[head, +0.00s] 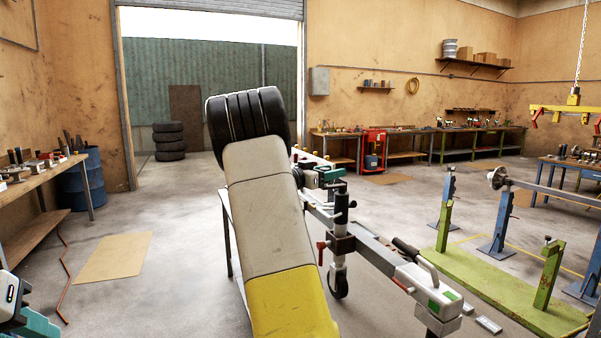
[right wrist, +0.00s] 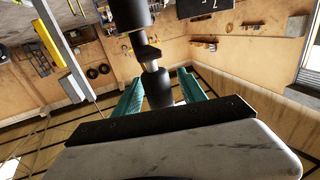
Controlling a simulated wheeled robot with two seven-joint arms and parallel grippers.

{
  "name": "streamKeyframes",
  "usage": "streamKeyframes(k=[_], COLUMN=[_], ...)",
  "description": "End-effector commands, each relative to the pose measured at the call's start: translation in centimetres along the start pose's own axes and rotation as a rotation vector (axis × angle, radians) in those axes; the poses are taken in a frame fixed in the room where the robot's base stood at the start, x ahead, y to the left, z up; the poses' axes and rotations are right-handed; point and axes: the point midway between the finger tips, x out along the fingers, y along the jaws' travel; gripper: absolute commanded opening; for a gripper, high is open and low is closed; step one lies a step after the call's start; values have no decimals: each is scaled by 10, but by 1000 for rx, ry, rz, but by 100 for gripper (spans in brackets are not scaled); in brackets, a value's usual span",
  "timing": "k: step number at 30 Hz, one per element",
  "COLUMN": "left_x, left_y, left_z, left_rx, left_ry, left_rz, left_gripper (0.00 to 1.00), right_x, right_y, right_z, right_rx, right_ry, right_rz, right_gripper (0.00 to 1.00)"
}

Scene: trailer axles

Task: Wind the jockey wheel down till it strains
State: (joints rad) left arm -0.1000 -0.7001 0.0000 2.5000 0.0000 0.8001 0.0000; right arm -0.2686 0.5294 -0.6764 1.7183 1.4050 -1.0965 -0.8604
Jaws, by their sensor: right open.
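The jockey wheel stands upright beside the trailer drawbar (head: 375,249) in the head view. Its small black wheel (head: 339,284) is at the bottom, at or near the floor. The top of its post (head: 341,216) is dark. My right gripper (head: 335,175) is near the top of the post. In the right wrist view, its teal fingers (right wrist: 160,92) are open on both sides of a black cylindrical grip (right wrist: 157,84), which seems to be the crank handle. I cannot tell whether they touch it. Part of my left gripper (head: 30,322) shows at the lower left edge; its jaws are unclear.
A coupling head (head: 428,290) with a handle sits at the drawbar's near end. A red lever (head: 322,251) is beside the post. A green stand (head: 510,300) is to the right. A workbench (head: 40,190) and blue drum (head: 84,178) are at left. The floor at left is mostly clear.

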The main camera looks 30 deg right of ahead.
Motion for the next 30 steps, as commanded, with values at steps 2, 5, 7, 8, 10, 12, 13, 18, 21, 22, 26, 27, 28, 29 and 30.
streamKeyframes(k=[2,5,7,8,10,12,13,18,21,22,26,27,28,29,30], left_x=[0,0,0,0,0,0,0,0,0,0,0,0,0,0,0], left_y=[0,0,0,0,0,0,0,0,0,0,0,0,0,0,0], left_z=[0,0,0,0,0,0,0,0,0,0,0,0,0,0,0], left_rx=[0,0,0,0,0,0,0,0,0,0,0,0,0,0,0], left_ry=[0,0,0,0,0,0,0,0,0,0,0,0,0,0,0], left_rz=[0,0,0,0,0,0,0,0,0,0,0,0,0,0,0], left_gripper=[36,36,36,36,36,36,36,36,36,36,36,36,36,36,36], right_x=[4,6,6,6,5,5,5,5,5,5,5,5,5,5,5], right_y=[0,0,0,0,0,0,0,0,0,0,0,0,0,0,0], right_z=[0,0,0,0,0,0,0,0,0,0,0,0,0,0,0], right_rx=[0,0,1,1,1,1,1,1,1,1,1,1,1,1,1], right_ry=[0,0,0,0,0,0,0,0,-1,-1,-1,-1,-1,-1,-1], right_rz=[-1,-1,-2,-2,-2,-2,-2,-2,-2,-2,-2,-2,-2,-2,-2], right_gripper=[48,48,48,48,48,34,29,0,0,0,0,0,0,0,0])
